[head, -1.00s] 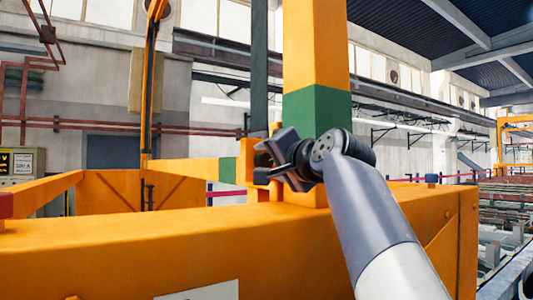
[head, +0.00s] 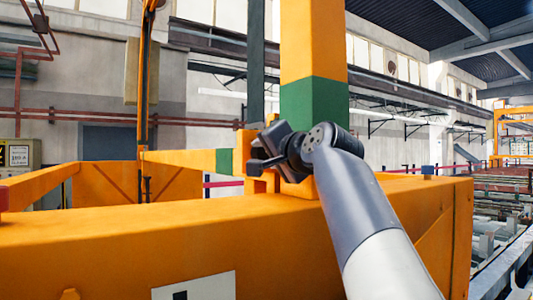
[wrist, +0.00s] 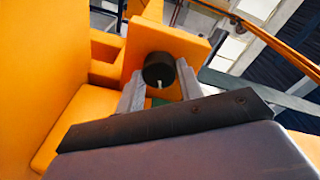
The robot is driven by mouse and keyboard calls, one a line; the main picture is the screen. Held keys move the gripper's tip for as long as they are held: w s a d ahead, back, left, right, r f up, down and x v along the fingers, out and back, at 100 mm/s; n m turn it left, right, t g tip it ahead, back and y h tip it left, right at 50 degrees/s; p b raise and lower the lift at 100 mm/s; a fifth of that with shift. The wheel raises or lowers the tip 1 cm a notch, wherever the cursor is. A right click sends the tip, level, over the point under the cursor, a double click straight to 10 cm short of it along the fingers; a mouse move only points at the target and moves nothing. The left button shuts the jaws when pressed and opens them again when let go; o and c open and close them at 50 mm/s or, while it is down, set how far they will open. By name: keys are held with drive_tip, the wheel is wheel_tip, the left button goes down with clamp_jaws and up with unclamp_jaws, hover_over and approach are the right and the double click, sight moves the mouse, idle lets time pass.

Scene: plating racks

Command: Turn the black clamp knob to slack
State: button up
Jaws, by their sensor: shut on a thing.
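The black clamp knob (wrist: 159,70) is a short round cylinder on an orange plate (wrist: 182,42) in the wrist view. A short pale mark shows at its lower edge. My gripper (wrist: 160,80) has one grey finger on each side of the knob and is shut on it. In the head view my gripper (head: 256,166) is at the orange bracket left of the post's foot, above the big orange beam. I cannot make out the knob there; my gripper hides that spot.
An orange post with a green band (head: 313,102) rises close behind my gripper. The wide orange beam (head: 140,235) runs across the front below my arm. A control panel (head: 20,157) stands at the far left. Open air lies left of my gripper.

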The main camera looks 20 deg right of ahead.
drive_tip(key=shift+f+n+b, duration=0.15)
drive_tip(key=shift+n+b, duration=0.25)
drive_tip(key=shift+n, duration=0.2)
drive_tip(key=shift+n+b, duration=0.3)
drive_tip(key=shift+n, duration=0.6)
drive_tip(key=o, duration=1)
drive_tip(key=b+v, duration=0.4)
drive_tip(key=v, duration=0.7)
drive_tip(key=shift+w, duration=0.1)
